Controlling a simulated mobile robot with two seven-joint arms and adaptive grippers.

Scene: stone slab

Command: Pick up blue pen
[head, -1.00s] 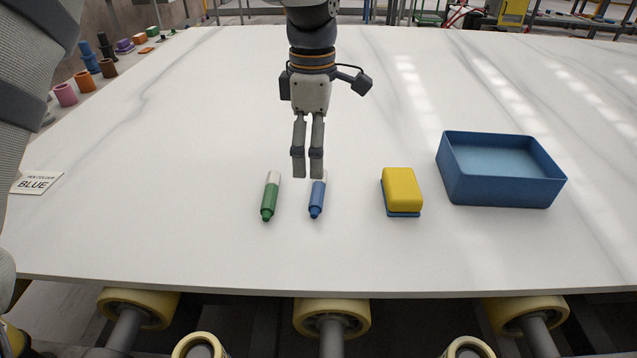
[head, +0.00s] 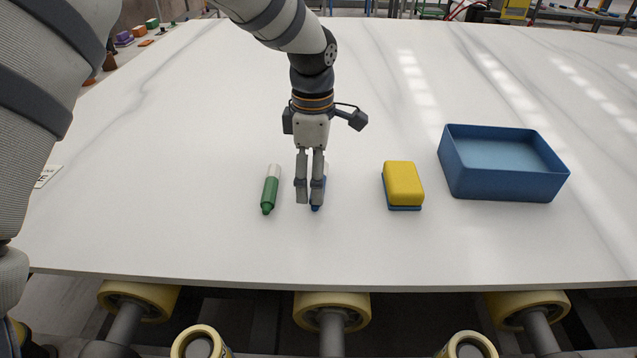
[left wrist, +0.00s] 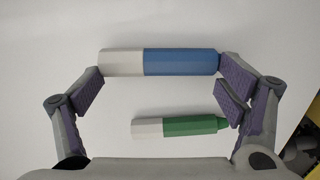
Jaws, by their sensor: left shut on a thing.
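The blue pen (left wrist: 180,62), with a white end, lies on the white slab, mostly hidden behind the fingers in the head view (head: 315,208). My left gripper (head: 310,203) points down over it, and the sleeve-like fingers are shut on the pen at slab level. In the left wrist view the pen spans between the two fingers (left wrist: 162,90), its blue tip at the right finger. A green pen (head: 270,190) with a white end lies just left of the gripper; it also shows in the left wrist view (left wrist: 180,127). My right gripper is not in view.
A yellow and blue eraser-like block (head: 403,185) sits right of the gripper. An open, empty blue tray (head: 505,185) stands farther right. A partly hidden card (head: 47,176) lies at the left. The slab's front edge is near, with rollers below.

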